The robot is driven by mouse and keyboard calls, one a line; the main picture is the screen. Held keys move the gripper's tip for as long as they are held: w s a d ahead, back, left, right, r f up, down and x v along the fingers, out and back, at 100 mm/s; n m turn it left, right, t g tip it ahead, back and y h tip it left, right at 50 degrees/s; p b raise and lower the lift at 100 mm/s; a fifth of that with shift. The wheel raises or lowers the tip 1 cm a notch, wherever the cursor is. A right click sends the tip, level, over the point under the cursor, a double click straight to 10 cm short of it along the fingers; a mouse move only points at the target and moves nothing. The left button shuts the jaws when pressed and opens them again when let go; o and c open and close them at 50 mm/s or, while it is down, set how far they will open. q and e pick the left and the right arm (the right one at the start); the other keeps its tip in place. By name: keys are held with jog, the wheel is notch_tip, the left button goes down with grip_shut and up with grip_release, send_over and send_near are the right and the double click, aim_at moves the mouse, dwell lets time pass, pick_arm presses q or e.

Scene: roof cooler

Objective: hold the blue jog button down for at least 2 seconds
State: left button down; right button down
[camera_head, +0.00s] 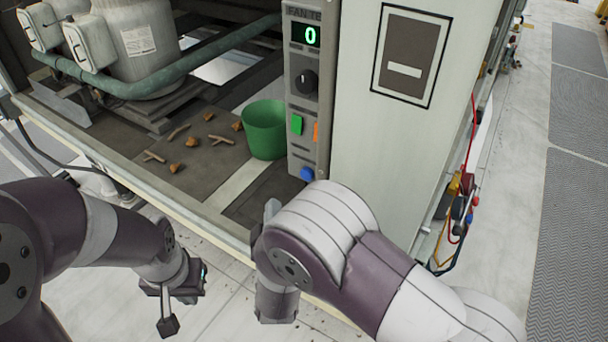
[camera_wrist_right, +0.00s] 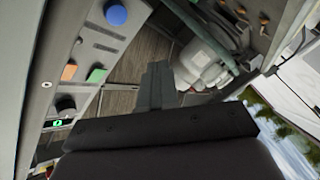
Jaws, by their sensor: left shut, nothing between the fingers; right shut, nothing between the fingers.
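The blue jog button (camera_head: 307,174) is a round knob at the bottom of the grey control panel (camera_head: 298,85). It also shows in the right wrist view (camera_wrist_right: 116,14), near the top edge. My right gripper (camera_wrist_right: 157,82) is shut and empty, its fingers apart from the button and to the right of the panel in that view. In the head view, my right arm hides most of this gripper, and a grey tip (camera_head: 271,209) shows below and left of the button. My left gripper (camera_head: 168,325) is shut and empty, low at the left, far from the panel.
Above the blue button are a green button (camera_head: 297,124), an orange button (camera_head: 316,131), a black dial (camera_head: 306,82) and a display (camera_head: 306,35) reading 0. A green bucket (camera_head: 264,130) stands left of the panel. Brown debris (camera_head: 192,142) lies on the cabinet floor.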

aim_at(307, 174)
jog(key=w+d, duration=0.5)
jog(key=w, duration=0.1)
jog(key=shift+w+b, duration=0.2)
jog(key=shift+b, duration=0.15)
dwell(1.8)
jog(key=shift+w+d+r, duration=0.1)
jog(key=shift+w+d, duration=0.1)
